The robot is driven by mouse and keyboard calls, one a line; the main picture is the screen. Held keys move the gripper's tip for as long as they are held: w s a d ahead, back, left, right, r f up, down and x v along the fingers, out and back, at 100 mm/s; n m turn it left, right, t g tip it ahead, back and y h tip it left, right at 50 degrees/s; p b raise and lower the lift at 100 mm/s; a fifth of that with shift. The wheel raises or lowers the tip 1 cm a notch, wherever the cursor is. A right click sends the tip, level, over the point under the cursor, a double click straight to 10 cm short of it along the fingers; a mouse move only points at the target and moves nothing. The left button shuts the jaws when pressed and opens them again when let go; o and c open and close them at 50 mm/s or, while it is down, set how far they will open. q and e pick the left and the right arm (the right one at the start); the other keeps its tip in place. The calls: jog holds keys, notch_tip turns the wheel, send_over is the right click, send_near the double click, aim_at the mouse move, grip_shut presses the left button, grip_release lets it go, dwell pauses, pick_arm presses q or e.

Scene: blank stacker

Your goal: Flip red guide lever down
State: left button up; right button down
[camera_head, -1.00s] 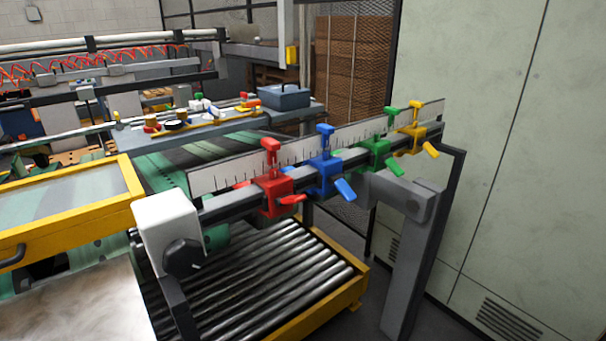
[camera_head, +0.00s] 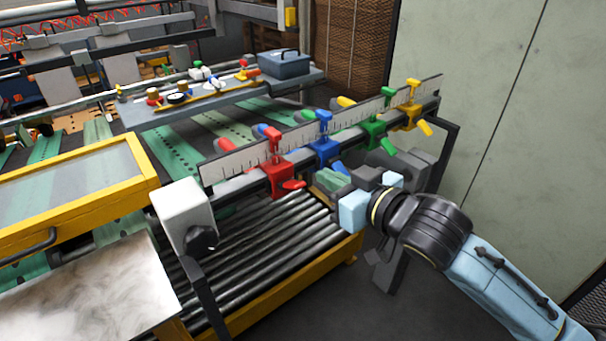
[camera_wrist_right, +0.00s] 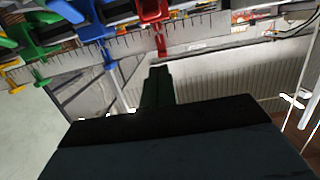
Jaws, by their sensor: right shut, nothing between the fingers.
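The red guide (camera_head: 277,176) is clamped on the ruler bar, nearest the white end block. Its red lever (camera_head: 293,185) sticks out to the right at its lower side. My right gripper (camera_head: 322,183) is shut and empty, just right of the red lever and below the blue guide (camera_head: 325,150); a small gap seems to part it from the lever. In the right wrist view the shut fingers (camera_wrist_right: 157,85) point toward the bar, below the red guide (camera_wrist_right: 151,12). My left gripper is not in view.
The green guide (camera_head: 374,133) and yellow guide (camera_head: 409,114) sit farther along the ruler bar (camera_head: 235,165). A roller conveyor (camera_head: 265,245) lies below. A white end block (camera_head: 182,214) stands at the bar's near end. A blue-grey toolbox (camera_head: 284,64) sits on the shelf behind.

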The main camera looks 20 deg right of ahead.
jog(key=shift+w, duration=0.1)
jog(key=p, duration=0.2)
send_over(301, 184)
jog(key=w, duration=0.2)
jog(key=shift+s+a+f, duration=0.15)
jog(key=shift+f, duration=0.3)
jog(key=shift+s+a+f, duration=0.1)
jog(key=shift+a+f, duration=0.05)
jog(key=shift+f, duration=0.25)
jog(key=f, duration=0.1)
jog(key=s, duration=0.1)
jog(key=f, duration=0.1)
jog(key=shift+s+d+f+p, duration=0.25)
jog(key=shift+f+p, duration=0.05)
jog(key=shift+s+d+f, duration=0.1)
jog(key=shift+s+f, duration=0.2)
jog(key=shift+f, duration=0.25)
